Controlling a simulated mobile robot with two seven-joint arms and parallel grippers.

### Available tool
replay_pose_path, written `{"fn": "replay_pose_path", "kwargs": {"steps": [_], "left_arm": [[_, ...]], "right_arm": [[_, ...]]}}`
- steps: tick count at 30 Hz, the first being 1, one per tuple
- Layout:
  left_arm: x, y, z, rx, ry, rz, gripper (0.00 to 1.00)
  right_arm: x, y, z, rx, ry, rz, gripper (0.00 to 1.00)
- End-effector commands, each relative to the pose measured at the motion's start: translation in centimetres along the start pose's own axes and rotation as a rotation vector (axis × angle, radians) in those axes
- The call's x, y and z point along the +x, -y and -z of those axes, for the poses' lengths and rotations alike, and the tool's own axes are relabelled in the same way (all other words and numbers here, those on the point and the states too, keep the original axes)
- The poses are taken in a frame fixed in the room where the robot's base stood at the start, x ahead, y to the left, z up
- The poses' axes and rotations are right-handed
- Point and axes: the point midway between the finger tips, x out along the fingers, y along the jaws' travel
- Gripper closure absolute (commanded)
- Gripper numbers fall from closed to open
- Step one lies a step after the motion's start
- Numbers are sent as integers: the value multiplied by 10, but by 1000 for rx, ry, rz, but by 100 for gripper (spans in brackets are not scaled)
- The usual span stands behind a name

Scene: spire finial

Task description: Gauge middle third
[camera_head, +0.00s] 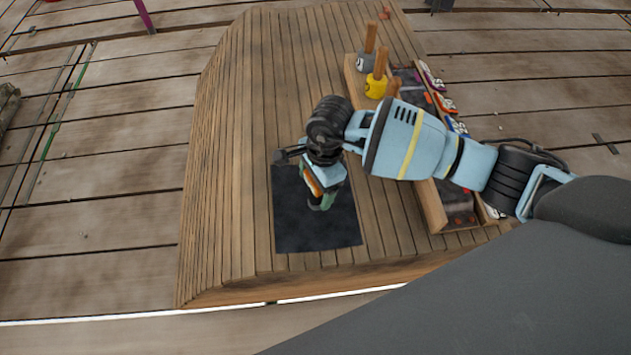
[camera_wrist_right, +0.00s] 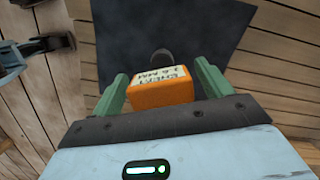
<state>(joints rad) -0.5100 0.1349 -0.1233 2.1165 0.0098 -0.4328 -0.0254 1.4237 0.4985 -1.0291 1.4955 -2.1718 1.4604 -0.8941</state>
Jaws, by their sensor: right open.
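My right gripper (camera_head: 320,203) is above the dark mat (camera_head: 290,232) on the slatted wooden surface, pointing down. In the right wrist view its two green fingers (camera_wrist_right: 163,88) stand apart on either side of an orange block (camera_wrist_right: 165,95) with a white printed label, partly readable and ending in "MM". A gap shows at the right finger; contact at the left finger cannot be told. A dark rounded part (camera_wrist_right: 162,56) shows just beyond the block, over the mat (camera_wrist_right: 125,25). My left gripper cannot be made out in the head view.
A wooden tray (camera_head: 432,208) lies right of the mat, partly behind my right arm. A yellow-based piece (camera_head: 376,86) and a grey-based piece (camera_head: 366,62) with wooden handles stand at its far end. Coloured items line its right side. The slats left of the mat are clear.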

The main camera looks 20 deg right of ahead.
Motion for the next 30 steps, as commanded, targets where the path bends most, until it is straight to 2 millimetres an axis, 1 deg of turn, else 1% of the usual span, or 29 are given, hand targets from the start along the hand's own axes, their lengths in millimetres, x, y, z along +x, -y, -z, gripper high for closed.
{"fn": "replay_pose_path", "kwargs": {"steps": [5, 8, 15, 18, 21, 30], "left_arm": [[-3, 0, 4, 1, -6, 1, 64], [-6, 0, 8, 2, -12, 2, 64], [-15, 0, 16, 3, -24, 3, 64], [-17, 0, 18, 4, -26, 3, 64], [-17, 0, 18, 4, -27, 4, 64], [-17, 0, 18, 4, -27, 3, 64]], "right_arm": [[-13, 1, 0, 0, 0, 3, 22], [-26, 1, 0, 0, 0, 4, 22], [-65, 1, 0, -1, -1, 5, 22], [-75, 1, 0, -1, 0, 4, 22], [-79, 0, 0, 0, 0, 2, 22], [-78, 0, 0, 0, 1, 1, 22]]}}
